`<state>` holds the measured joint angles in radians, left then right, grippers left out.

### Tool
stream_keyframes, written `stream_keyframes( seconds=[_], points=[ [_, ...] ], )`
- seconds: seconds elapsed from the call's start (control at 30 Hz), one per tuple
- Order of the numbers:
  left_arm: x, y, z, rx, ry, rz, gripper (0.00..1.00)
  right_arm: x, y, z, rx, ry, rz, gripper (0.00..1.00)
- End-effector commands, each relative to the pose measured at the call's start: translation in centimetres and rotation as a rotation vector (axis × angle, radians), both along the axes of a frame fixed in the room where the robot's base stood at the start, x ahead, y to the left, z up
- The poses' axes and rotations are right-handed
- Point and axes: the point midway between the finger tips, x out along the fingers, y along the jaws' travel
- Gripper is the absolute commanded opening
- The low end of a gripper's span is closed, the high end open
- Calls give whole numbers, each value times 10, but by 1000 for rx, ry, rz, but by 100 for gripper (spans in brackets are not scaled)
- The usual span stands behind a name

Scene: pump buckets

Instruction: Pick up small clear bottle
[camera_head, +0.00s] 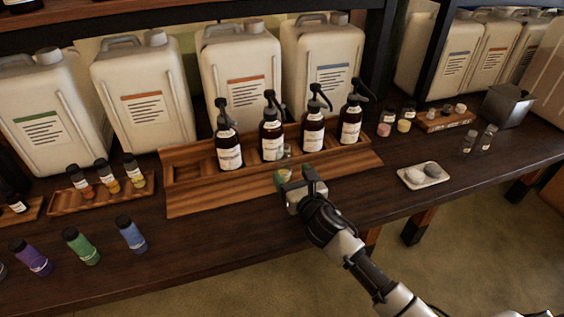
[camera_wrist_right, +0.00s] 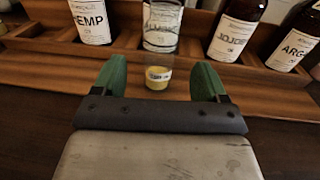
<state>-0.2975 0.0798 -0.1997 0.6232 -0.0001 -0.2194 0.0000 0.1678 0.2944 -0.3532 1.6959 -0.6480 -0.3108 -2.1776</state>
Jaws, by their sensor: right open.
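A small clear bottle (camera_wrist_right: 158,78) with yellow content at its base and a small pale label stands between my right fingertips in the right wrist view. Its upper part is hard to tell from the clear and labelled shapes behind it. My right gripper (camera_wrist_right: 158,80) is open, with one green finger on each side of the bottle and a visible gap to each. In the head view my right gripper (camera_head: 296,180) is at the front edge of the wooden tray, and mostly hides the bottle. My left gripper is not in view.
The wooden tray (camera_head: 200,202) holds several amber pump bottles (camera_head: 272,138) just behind the gripper. Two other small clear bottles (camera_head: 487,138) stand at the right. A white dish (camera_head: 424,178) with two stones lies to the right. Coloured bottles (camera_head: 80,246) stand at front left.

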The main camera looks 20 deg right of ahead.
Motion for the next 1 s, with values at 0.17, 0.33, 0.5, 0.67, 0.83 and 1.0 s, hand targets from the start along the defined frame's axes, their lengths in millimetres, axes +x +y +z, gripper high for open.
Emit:
stream_keyframes(
  seconds=[0.17, 0.33, 0.5, 0.67, 0.83, 1.0],
  points=[
    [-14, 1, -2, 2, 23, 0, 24, 20, 3, 0, 1, 0, 0, 73],
    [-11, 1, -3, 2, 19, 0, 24, 36, 4, 0, 3, -1, 0, 73],
    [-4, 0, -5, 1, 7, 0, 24, 62, 7, -2, 3, -1, -1, 73],
    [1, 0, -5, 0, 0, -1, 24, 73, 8, -2, 2, 1, 1, 73],
    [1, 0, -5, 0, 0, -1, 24, 74, 9, -2, 1, 0, 1, 73],
    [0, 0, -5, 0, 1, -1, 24, 74, 8, -2, 1, 1, 1, 55]
  ],
)
